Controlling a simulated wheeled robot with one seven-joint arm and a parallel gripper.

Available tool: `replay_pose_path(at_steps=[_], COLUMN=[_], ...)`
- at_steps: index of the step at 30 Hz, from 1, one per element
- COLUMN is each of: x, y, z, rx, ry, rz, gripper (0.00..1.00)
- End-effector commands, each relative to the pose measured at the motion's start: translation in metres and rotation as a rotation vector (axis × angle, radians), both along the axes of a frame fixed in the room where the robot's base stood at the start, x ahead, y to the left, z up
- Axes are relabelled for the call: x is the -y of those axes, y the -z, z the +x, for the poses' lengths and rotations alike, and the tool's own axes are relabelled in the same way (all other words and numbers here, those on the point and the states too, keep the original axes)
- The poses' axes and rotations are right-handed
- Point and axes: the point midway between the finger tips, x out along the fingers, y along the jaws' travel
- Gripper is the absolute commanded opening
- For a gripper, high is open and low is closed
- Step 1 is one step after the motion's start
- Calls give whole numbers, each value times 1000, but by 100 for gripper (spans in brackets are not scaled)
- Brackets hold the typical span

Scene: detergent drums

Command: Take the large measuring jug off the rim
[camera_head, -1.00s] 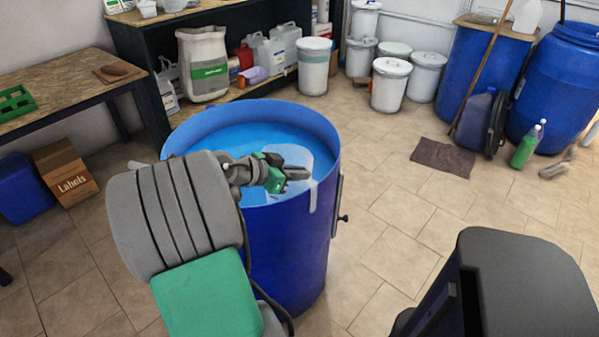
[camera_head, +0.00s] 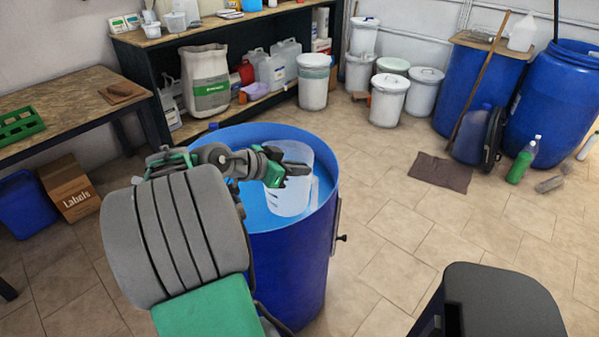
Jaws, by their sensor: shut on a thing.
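The large measuring jug (camera_head: 290,200) is clear, whitish plastic with faint marks on its side. It is upright at the mouth of the blue drum (camera_head: 290,265), in front of the blue inner wall. My gripper (camera_head: 293,174) is shut on the jug at its upper part, reaching in from the left. The fingers hide part of the jug. The jug's handle (camera_head: 314,192) points right, towards the drum's right rim. I cannot tell whether the jug's underside clears the near rim or the liquid.
A dark shelf unit (camera_head: 150,75) with a white sack (camera_head: 205,65) and containers stands behind. A wooden table (camera_head: 75,95) is at the left. Blue drums (camera_head: 478,85) stand at the back right. A black-topped object (camera_head: 505,300) is at the front right. The floor between is open.

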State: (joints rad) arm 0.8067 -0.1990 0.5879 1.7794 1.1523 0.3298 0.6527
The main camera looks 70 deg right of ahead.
Motion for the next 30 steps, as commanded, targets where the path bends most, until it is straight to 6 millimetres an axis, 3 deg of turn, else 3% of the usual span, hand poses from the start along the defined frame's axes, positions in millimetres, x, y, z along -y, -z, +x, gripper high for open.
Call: replay_pose_path(at_steps=[1,5,16,27,30], x=[0,0,0,0,0], y=[-11,-22,-25,-74,-76], z=[0,0,0,0,0], rx=[1,2,1,2,1], ry=[0,0,0,1,1], rz=[-2,-3,-2,-3,-2], gripper=[0,0,0,0,0])
